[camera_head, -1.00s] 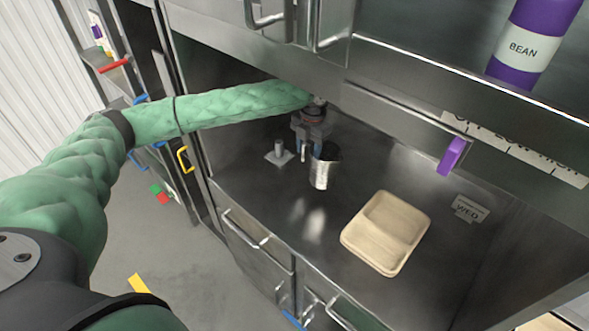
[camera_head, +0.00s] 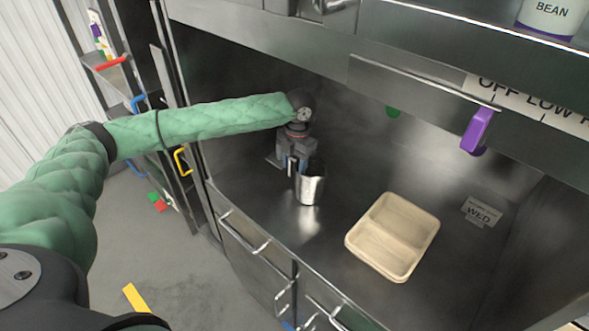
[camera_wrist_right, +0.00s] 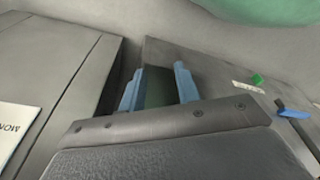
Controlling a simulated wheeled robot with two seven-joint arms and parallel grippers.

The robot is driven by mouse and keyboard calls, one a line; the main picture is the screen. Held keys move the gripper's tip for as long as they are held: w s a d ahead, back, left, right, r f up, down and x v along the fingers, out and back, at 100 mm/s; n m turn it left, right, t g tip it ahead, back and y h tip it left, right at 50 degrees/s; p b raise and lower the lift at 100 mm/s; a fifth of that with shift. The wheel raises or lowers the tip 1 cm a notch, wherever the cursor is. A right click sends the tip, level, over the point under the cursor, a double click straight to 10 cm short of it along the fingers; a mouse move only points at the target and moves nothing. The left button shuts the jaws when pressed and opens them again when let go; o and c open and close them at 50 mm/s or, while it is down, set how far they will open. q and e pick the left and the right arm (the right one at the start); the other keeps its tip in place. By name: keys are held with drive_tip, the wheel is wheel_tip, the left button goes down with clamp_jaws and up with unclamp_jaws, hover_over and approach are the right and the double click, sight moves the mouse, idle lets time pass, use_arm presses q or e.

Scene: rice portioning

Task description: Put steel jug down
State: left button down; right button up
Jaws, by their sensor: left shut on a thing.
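The steel jug (camera_head: 311,187) is a shiny upright cylinder with a dark open mouth, over the left part of the steel counter (camera_head: 335,233). Its base meets its bright reflection, so it looks to be on the counter or very close to it. My left gripper (camera_head: 293,168) is behind and left of the jug, shut on its handle side; the fingers are partly hidden. My right gripper (camera_wrist_right: 158,88) shows only in the right wrist view, with its two blue fingers apart and nothing clear between them.
A beige two-compartment tray (camera_head: 350,244) sits on the counter right of the jug, with bare counter between. A WED label (camera_head: 482,212) is farther right. A purple handle (camera_head: 478,130) hangs from the panel above. The counter's front edge is near the jug.

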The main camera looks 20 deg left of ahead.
use_arm(q)
drive_tip(key=shift+f, duration=0.15)
use_arm(e)
drive_tip(key=shift+w+a+r, duration=0.15)
drive_tip(key=shift+w+r, duration=0.05)
drive_tip(key=shift+r, duration=0.2)
use_arm(q)
drive_tip(key=shift+f, duration=0.1)
drive_tip(key=c, duration=0.7)
unclamp_jaws()
